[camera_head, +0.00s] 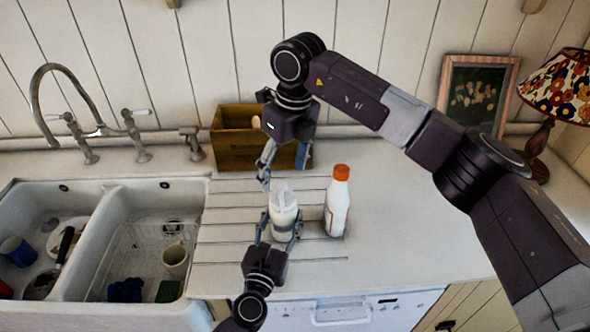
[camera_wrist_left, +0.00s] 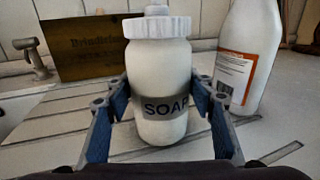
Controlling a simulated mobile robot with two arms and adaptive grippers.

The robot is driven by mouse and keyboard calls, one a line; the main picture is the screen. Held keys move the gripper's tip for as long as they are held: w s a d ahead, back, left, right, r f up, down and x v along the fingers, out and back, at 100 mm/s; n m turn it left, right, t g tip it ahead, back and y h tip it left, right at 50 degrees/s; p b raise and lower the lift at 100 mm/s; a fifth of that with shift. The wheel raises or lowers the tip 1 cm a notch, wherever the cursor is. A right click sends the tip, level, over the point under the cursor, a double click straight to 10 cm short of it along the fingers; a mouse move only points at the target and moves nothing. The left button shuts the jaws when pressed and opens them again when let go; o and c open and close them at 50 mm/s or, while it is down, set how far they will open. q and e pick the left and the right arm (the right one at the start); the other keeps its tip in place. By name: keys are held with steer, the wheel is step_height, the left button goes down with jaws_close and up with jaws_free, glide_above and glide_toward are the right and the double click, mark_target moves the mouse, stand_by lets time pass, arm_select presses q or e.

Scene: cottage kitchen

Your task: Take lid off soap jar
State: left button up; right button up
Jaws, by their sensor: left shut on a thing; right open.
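The white soap jar (camera_head: 283,218) stands upright on the grooved drainboard. In the left wrist view the jar (camera_wrist_left: 160,80) shows a grey band reading SOAP. Its ridged white lid (camera_wrist_left: 157,26) sits on top, and the lid also shows in the head view (camera_head: 283,194). My left gripper (camera_head: 281,228) is shut on the jar's body from the front, with a blue-padded finger on each side. My right gripper (camera_head: 283,170) is open and empty, pointing down just behind and above the jar, apart from the lid.
A white bottle with an orange cap (camera_head: 338,204) stands close to the right of the jar. A wooden box (camera_head: 232,154) is behind, against the wall. A double sink (camera_head: 101,215) with dishes lies left. The counter at right is clear under my right arm.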

mark_target(282, 183)
arm_select(q)
steer(key=shift+d+r, duration=0.1)
steer(key=shift+r, duration=0.05)
arm_select(e)
steer(key=shift+s+d+r+t+y, duration=0.9)
steer(key=shift+s+d+r+t, duration=0.15)
steer(key=shift+d+r, duration=0.4)
steer(key=x, duration=1.1)
steer(key=shift+w+a+f, duration=0.25)
steer(key=shift+w, duration=0.05)
steer(key=shift+c, duration=0.4)
steer(key=c, duration=1.3)
steer(key=shift+r, duration=0.25)
steer(key=shift+r, duration=0.9)
steer(key=shift+r, duration=0.15)
